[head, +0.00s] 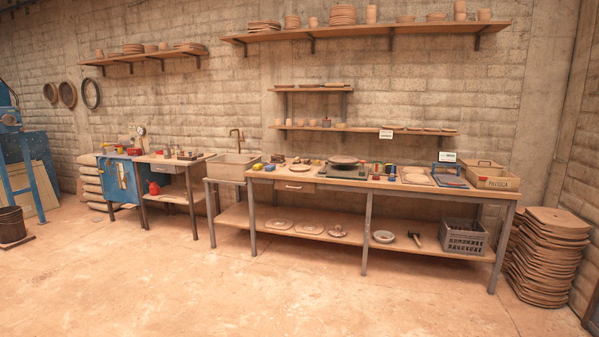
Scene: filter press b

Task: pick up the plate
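Several things in the head view could be the plate, and I cannot tell which one is meant. A round clay plate (343,160) sits on a dark stand on the long workbench. A pale round dish (384,236) lies on the bench's lower shelf. Flat clay pieces (279,224) and (309,228) lie farther left on that shelf, with a small piece on a disc (338,232) beside them. All are at a distance across the room. Neither of my grippers is in view.
The workbench (485,192) stands against the brick wall, with a sink (232,166) to its left. A grey crate (463,237) and a hammer (415,239) are on the lower shelf. A stack of slabs (548,255) stands at the right. The floor in front (220,285) is clear.

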